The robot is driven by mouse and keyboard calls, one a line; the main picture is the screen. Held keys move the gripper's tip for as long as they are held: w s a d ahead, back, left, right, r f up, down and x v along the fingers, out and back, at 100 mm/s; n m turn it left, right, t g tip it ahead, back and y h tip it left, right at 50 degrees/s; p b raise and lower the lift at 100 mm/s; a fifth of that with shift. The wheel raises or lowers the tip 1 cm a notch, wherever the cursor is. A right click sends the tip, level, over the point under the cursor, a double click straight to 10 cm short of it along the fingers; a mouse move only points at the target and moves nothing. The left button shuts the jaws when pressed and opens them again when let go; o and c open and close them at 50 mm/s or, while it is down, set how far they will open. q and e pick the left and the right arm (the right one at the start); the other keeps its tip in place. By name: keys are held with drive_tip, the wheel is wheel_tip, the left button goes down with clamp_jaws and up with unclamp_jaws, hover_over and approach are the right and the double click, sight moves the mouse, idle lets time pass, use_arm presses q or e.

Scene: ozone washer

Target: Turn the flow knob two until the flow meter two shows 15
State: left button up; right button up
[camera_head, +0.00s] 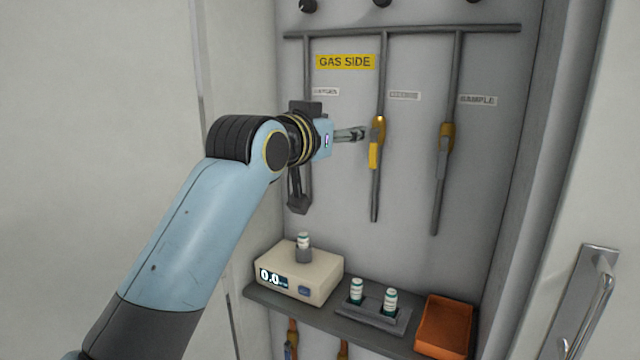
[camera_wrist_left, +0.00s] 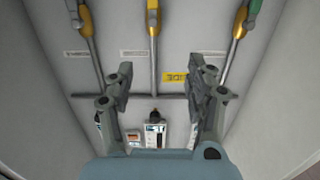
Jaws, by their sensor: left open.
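My left gripper (camera_head: 358,133) reaches in from the left in the head view, its fingers pointing right near the yellow-handled valve on the middle pipe. The wrist view is upside down and shows the left gripper (camera_wrist_left: 160,78) open, with nothing between its fingers. A black knob (camera_wrist_left: 155,115) on the middle line, likely flow knob two, lies beyond the fingers. A meter face (camera_wrist_left: 154,136) behind it is small and partly hidden by my wrist; its reading is unreadable. In the head view a dark middle knob (camera_head: 381,2) is cut by the top edge. My right gripper is not in view.
The middle valve (camera_head: 376,150) and sample valve (camera_head: 446,138) hang below a horizontal pipe (camera_head: 480,30). A beige device (camera_head: 325,282) reading 0.0, capped vials (camera_head: 390,300) and an orange tray (camera_head: 445,325) stand on the shelf. A door handle (camera_head: 590,300) is at the right.

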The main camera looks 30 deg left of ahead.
use_arm(q)
drive_tip(key=s+f+g, duration=0.2)
drive_tip(key=s+f, duration=0.2)
drive_tip(key=f, duration=0.3)
drive_tip(key=shift+s+a+f+g, duration=0.3)
drive_tip(key=shift+s+a+f, duration=0.05)
drive_tip(key=shift+s, duration=0.05)
